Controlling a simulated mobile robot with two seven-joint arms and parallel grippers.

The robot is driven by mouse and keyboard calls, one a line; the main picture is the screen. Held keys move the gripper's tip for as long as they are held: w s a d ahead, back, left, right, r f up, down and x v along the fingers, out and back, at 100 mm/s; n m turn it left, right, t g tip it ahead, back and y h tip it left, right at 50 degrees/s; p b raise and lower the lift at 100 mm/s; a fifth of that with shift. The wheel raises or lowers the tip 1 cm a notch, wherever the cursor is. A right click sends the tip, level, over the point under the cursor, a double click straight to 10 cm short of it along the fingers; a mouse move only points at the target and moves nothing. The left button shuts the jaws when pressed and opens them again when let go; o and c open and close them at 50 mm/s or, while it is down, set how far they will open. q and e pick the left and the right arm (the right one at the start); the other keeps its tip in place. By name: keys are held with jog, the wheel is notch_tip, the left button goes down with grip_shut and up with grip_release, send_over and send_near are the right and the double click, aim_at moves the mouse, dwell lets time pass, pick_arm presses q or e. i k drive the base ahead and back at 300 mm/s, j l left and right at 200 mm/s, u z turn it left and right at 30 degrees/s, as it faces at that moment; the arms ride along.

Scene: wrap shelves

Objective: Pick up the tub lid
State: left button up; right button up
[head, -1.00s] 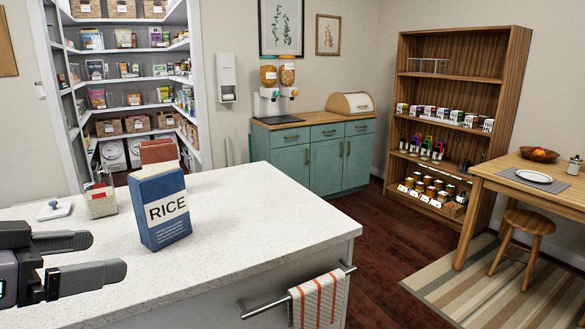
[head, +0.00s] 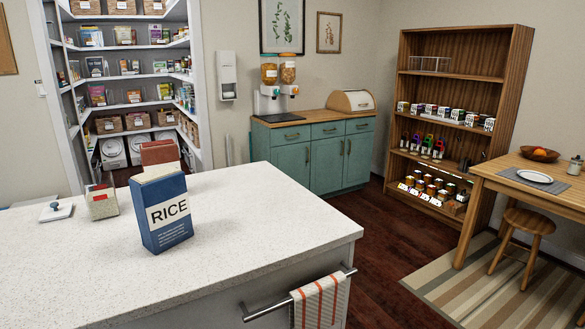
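A flat white lid with a blue knob, which looks like the tub lid (head: 56,212), lies on the white speckled counter (head: 260,235) near its far left edge. The knob points up and nothing covers the lid. White tubs (head: 113,152) stand low in the pantry at the back left, partly hidden behind the things on the counter. Neither of my grippers shows in the head view.
A blue rice box (head: 167,235) stands upright on the counter, with a reddish-brown box (head: 159,154) behind it. A small box-like container (head: 102,202) stands between the lid and the rice box. The front left and right of the counter are clear.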

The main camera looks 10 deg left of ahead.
aim_at(56, 211)
jog(key=u, duration=1.3)
